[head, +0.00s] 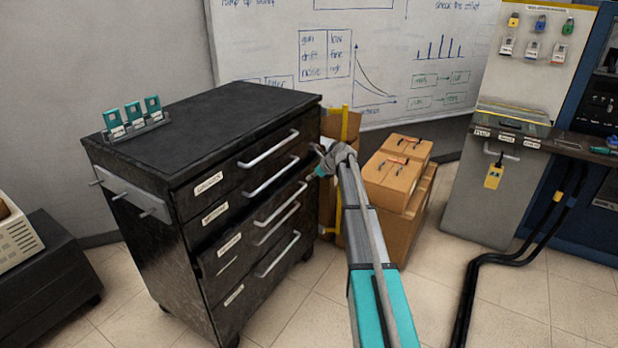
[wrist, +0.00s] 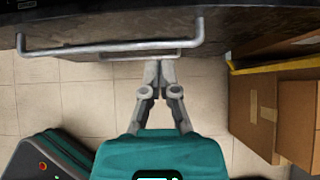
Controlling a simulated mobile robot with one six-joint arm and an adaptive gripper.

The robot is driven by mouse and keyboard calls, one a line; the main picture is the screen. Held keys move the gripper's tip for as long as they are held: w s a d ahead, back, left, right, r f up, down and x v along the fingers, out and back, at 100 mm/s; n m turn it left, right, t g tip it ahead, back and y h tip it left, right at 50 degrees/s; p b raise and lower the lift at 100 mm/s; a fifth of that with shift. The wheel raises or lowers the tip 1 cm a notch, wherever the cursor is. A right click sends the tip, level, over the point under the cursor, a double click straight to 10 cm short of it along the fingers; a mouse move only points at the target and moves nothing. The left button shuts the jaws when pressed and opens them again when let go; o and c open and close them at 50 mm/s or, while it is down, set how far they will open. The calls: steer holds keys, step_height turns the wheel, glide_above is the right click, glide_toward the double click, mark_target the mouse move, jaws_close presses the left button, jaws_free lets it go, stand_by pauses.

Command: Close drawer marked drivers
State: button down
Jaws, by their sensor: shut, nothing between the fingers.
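A black drawer cabinet (head: 240,115) stands left of centre in the head view. Its front has several labelled drawers with pale bar handles; the labels are too blurred to read surely, so I cannot tell which is drivers. The third drawer from the top (head: 235,250) stands out a little, with a dark gap above it; its handle (head: 280,204) faces right. My gripper (head: 318,162) is beside the cabinet's right front, near the upper handles. In the wrist view my gripper (wrist: 161,66) is shut and empty, with its tips close to a bar handle (wrist: 110,48).
Cardboard boxes (head: 398,180) stand right of the cabinet, close to my arm; boxes (wrist: 300,110) also show in the wrist view. A teal-card rack (head: 135,125) sits on the cabinet top. Black cables (head: 500,258) cross the floor at right. Tiled floor in front is clear.

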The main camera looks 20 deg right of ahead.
mark_target(252, 222)
steer(key=shift+s+a, duration=0.1)
steer(key=s+a, duration=1.6)
steer(key=s, duration=0.3)
steer(key=shift+a+r, duration=0.25)
steer(key=shift+a, duration=0.15)
steer(key=shift+f, duration=0.1)
steer(key=b+x, duration=0.2)
steer(key=x, duration=0.2)
steer(key=w+r+b+x, duration=0.1)
steer(key=b+x, duration=0.1)
steer(key=x, duration=0.1)
steer(key=a+b+x, duration=0.1)
steer(key=b+x, duration=0.1)
steer(key=x, duration=0.2)
steer(key=shift+w+a+r+b, duration=0.1)
steer(key=shift+w+a+b, duration=0.05)
steer(key=shift+w+b, duration=0.25)
steer(key=shift+w+a, duration=0.45)
steer(key=shift+w, duration=0.05)
